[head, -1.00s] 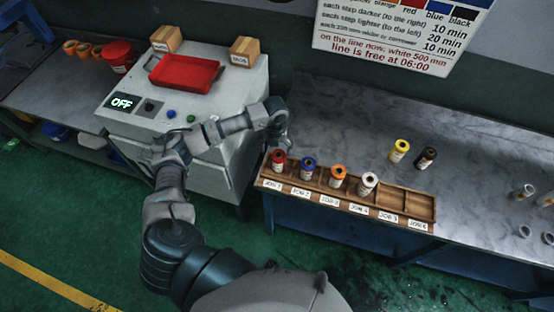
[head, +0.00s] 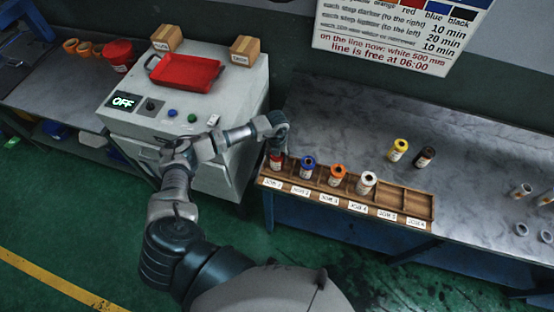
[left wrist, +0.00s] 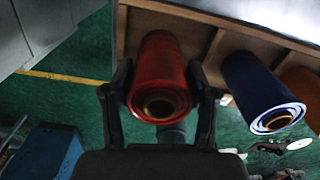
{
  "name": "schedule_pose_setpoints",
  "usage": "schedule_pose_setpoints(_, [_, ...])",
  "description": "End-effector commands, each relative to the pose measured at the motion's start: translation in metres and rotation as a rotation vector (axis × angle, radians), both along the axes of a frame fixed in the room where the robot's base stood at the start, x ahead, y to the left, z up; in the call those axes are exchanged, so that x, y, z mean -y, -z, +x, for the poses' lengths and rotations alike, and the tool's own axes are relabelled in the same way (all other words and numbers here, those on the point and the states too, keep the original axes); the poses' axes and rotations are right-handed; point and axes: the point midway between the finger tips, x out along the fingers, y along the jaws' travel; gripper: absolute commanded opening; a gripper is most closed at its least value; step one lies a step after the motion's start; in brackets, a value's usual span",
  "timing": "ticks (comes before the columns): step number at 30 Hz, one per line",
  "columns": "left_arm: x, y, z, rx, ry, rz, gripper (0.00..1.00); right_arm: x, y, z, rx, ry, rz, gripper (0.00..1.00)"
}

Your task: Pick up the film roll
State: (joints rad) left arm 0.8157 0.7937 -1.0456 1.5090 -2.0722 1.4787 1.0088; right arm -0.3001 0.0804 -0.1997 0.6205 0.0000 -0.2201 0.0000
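A red film roll (head: 276,161) stands in the leftmost slot of the wooden rack (head: 408,200). My left gripper (head: 279,143) is over it and hides its top in the head view. In the left wrist view the red roll (left wrist: 160,75) lies between the two dark fingers of the left gripper (left wrist: 160,85), one on each side. The fingers look open; whether they touch the roll is hard to tell. Blue (head: 308,166), orange (head: 337,175) and white (head: 367,183) rolls stand in the slots to the right. My right gripper is not in view.
Yellow (head: 398,150) and black (head: 425,157) rolls stand on the grey table (head: 345,125) behind the rack. A machine reading OFF (head: 122,102) with a red tray (head: 185,72) stands left. The blue roll (left wrist: 262,92) is close beside the left gripper.

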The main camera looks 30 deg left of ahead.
Motion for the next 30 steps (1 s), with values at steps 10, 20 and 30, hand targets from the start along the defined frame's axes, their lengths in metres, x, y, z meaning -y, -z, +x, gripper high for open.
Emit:
schedule_pose_setpoints(10, [0.002,-0.001,0.000,0.000,0.000,0.003,0.16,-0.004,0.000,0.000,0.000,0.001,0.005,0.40])
schedule_pose_setpoints(20, [-0.001,-0.024,0.000,0.002,0.001,0.000,0.16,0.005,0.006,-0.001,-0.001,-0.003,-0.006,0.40])
schedule_pose_setpoints(30, [0.033,-0.040,-0.055,0.000,0.007,0.001,0.16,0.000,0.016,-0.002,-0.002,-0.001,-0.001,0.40])
